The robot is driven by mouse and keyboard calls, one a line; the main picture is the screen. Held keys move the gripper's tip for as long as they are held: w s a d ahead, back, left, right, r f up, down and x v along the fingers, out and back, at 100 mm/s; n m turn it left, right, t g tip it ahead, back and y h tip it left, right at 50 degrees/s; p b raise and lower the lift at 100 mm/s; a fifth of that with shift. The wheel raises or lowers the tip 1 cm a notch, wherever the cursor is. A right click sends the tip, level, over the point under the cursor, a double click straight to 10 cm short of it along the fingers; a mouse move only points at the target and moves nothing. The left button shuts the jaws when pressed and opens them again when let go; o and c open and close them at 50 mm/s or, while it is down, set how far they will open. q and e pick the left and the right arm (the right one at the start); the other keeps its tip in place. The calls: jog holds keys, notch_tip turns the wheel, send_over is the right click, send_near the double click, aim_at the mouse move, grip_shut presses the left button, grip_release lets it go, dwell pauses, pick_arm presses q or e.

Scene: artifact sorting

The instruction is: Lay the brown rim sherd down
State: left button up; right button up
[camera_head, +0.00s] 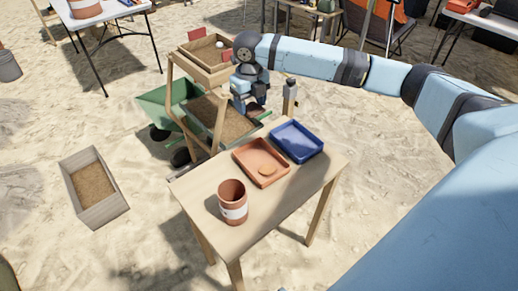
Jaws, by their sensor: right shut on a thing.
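My right gripper (255,112) is low beyond the far left edge of the small wooden table (262,212), over or beside a sand-filled tray (226,121). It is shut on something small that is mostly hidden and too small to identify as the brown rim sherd. An orange tray (248,157) on the table holds a flat tan-orange piece (267,170). A blue tray (312,135) beside it looks empty. My left gripper is not in view.
A terracotta pot (232,203) with a pale label stands at the table's near left. A raised wooden sieve box (203,68) stands close behind my right gripper. A green wheelbarrow (160,104) is to its left. A sand-filled box (93,186) lies on the ground.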

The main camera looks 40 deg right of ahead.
aim_at(252, 155)
notch_tip(252, 155, down, 20)
jog(key=shift+r+b, duration=0.15)
jog(key=shift+b, duration=0.9)
jog(key=o, duration=0.9)
notch_tip(252, 155, up, 12)
jog(key=p, duration=0.1)
jog(key=shift+s, duration=0.1)
